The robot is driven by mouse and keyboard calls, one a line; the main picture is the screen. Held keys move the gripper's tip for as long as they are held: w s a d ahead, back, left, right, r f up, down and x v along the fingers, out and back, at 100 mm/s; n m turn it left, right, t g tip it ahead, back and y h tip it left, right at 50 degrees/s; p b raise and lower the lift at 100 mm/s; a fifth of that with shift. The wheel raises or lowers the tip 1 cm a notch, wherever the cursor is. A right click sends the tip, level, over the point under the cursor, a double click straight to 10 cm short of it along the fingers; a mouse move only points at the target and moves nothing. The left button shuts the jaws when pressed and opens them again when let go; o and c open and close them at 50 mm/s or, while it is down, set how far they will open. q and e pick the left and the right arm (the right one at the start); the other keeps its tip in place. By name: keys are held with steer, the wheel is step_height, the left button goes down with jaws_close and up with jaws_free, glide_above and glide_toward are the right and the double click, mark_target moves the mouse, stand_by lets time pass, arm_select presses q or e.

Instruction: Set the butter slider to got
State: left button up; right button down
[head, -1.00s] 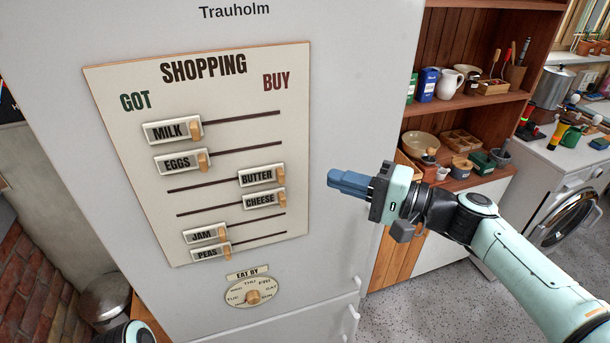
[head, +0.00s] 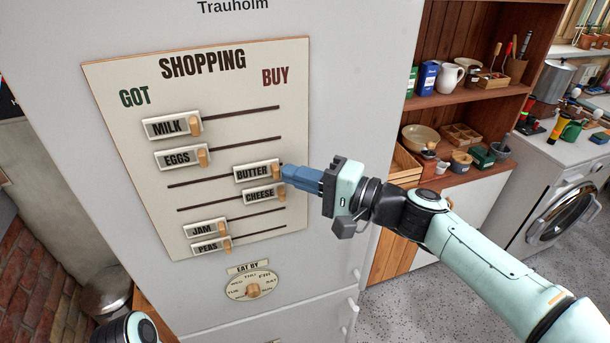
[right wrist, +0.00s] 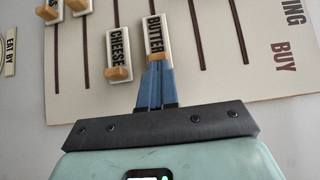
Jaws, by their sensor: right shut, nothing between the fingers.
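The white shopping board (head: 150,80) on the fridge door has GOT at upper left and BUY at upper right. The BUTTER slider (head: 252,173), a label with a wooden knob, sits near the BUY end of its slot. My right gripper (head: 286,172) is shut and empty, its blue fingertips at the right side of the butter knob and seemingly touching it. In the right wrist view the fingertips (right wrist: 157,68) meet the butter knob (right wrist: 157,57). My left gripper is out of view.
The CHEESE slider (head: 259,195) sits close below, near the BUY end. MILK (head: 167,128), EGGS (head: 177,158), JAM (head: 202,229) and PEAS (head: 207,247) sit toward GOT. An EAT BY dial (head: 253,290) is below the board. Open shelves (head: 475,97) stand at right.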

arm_select(q)
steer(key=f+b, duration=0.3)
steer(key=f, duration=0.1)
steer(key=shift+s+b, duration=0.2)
steer(key=shift+b, duration=0.15)
arm_select(e)
steer(key=s+a, duration=0.1)
steer(key=a, duration=0.2)
steer(key=s+a, duration=0.1)
steer(key=a, duration=0.3)
steer(key=s+a, duration=0.1)
steer(key=a, duration=0.2)
steer(key=shift+s+a, duration=0.35)
steer(key=shift+a, duration=0.05)
